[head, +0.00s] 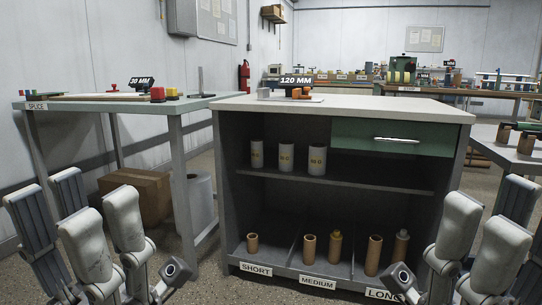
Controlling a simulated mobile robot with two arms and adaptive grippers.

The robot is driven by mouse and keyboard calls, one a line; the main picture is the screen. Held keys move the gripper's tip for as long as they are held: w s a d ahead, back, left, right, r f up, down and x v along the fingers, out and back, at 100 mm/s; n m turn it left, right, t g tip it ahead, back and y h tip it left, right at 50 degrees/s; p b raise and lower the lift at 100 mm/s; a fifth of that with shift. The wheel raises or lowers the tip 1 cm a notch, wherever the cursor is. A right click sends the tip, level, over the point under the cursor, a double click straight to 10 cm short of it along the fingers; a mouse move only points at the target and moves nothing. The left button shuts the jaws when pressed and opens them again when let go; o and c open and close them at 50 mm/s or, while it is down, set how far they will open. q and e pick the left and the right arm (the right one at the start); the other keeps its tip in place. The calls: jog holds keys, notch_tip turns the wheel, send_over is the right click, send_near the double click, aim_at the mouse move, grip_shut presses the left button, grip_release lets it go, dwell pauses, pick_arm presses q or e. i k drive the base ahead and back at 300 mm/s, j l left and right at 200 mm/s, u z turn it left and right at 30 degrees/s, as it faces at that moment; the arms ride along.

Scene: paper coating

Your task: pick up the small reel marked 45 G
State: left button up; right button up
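The label figures are too small to read surely, so I cannot tell which one is marked 45 G. My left gripper (81,222) is at the lower left, in front of and well apart from the shelf, with its fingers spread and nothing between them. My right gripper (492,230) is at the lower right, also spread and empty, partly cut off by the frame edge.
The cabinet (225,175) has a green drawer (390,137) at upper right. Below, brown tubes (308,248) stand in bays marked SHORT, MEDIUM and LONG. A splice table (60,104) stands left, with a carton (135,197) beneath. Shelf space right of the reels is clear.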

aim_at(256, 157)
jog(key=i+j, duration=0.4)
jog(key=i, duration=0.15)
jog(key=i+j, duration=0.35)
jog(key=i, duration=0.2)
jog(key=i+j, duration=0.4)
jog(key=i, duration=0.15)
jog(key=i+j, duration=0.4)
jog(key=i, duration=0.2)
